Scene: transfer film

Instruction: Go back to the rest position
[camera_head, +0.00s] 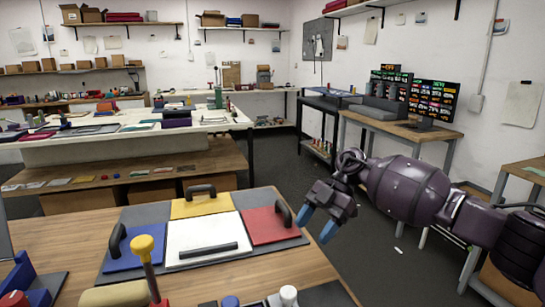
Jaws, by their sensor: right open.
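My right gripper (317,224) hangs at the end of my dark purple right arm, which comes in from the right. Its blue-tipped fingers are apart and nothing shows between them. It is in the air beside the right edge of the wooden table (70,230), close to the red panel in the view. My left gripper is not in view.
A grey board (125,268) on the table bears a blue panel (133,250), yellow panel (187,209), white panel (190,233) and red panel (285,232), with black handles. A yellow-knobbed tool (143,246) stands in front. Monitors (434,97) stand on a desk behind my arm.

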